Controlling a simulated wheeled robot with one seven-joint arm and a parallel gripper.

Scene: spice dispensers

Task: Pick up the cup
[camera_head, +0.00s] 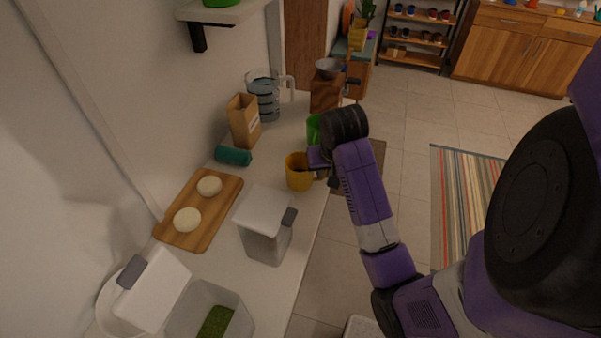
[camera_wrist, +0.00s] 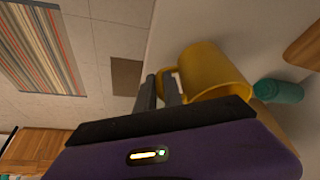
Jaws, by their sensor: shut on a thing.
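A yellow cup (camera_head: 297,172) is on the white counter near its right edge in the head view. In the wrist view the yellow cup (camera_wrist: 215,75) fills the upper middle, with its handle toward the left. My gripper (camera_head: 322,172) is at the cup's right side in the head view. In the wrist view my gripper's fingers (camera_wrist: 160,90) are close together at the handle and shut on it. I cannot tell whether the cup's base touches the counter.
A green cup (camera_head: 313,129) stands just behind. A clear lidded container (camera_head: 265,225) is in front, and a teal bottle (camera_head: 233,155) lies to the left. A wooden board (camera_head: 215,218) holds two dough balls. A paper bag (camera_head: 244,120) and a measuring jug (camera_head: 264,92) stand further back.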

